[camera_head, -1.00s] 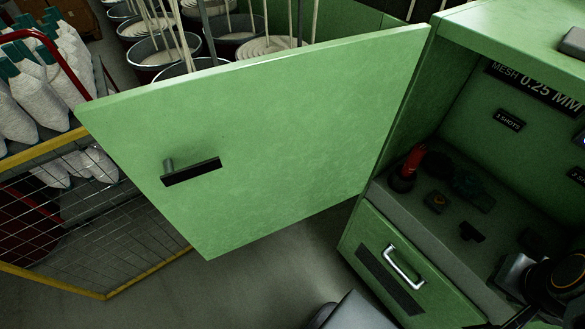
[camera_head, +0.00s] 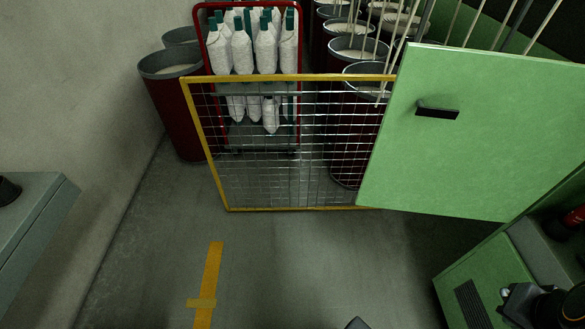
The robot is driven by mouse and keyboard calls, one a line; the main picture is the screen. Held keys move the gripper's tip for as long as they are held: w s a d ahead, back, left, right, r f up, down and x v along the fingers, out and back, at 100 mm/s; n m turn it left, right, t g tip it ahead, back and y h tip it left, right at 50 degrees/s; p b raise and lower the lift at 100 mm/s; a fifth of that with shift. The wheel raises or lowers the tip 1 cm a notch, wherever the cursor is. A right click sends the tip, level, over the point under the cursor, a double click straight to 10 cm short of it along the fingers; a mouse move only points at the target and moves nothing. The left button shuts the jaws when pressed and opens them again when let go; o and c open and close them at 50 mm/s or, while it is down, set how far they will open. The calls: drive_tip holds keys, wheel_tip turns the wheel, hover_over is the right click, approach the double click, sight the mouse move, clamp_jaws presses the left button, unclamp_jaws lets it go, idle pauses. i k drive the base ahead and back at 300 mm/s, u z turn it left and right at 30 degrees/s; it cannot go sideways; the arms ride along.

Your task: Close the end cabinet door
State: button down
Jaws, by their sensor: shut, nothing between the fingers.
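The green end cabinet door (camera_head: 480,140) stands wide open, swung out from the cabinet at the right. Its dark bar handle (camera_head: 437,110) is on the face toward me, near the door's left edge. The green cabinet body (camera_head: 455,275) is at the lower right, partly cut off by the frame. Its opening shows only in part, with a red item (camera_head: 574,216) inside. A dark part of my own arm shows at the lower right corner, in front of the cabinet. I cannot make out my gripper's fingers. Nothing of mine is seen touching the door.
A yellow-framed mesh panel (camera_head: 214,160) stands left of the door, its right end by the door's edge. Behind it are a red rack with white, green-tipped bundles (camera_head: 242,50) and dark red bins (camera_head: 170,95). A grey-green surface (camera_head: 40,215) juts in at left. The middle floor is clear.

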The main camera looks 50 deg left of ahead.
sight(518, 130)
drive_tip(key=u, duration=0.25)
drive_tip(key=k, duration=0.5)
drive_tip(key=u, duration=1.7)
drive_tip(key=i, duration=0.8)
drive_tip(key=u, duration=0.6)
drive_tip(key=i, duration=0.85)
drive_tip(key=z, duration=0.85)
drive_tip(key=i, duration=0.7)
drive_tip(key=z, duration=0.7)
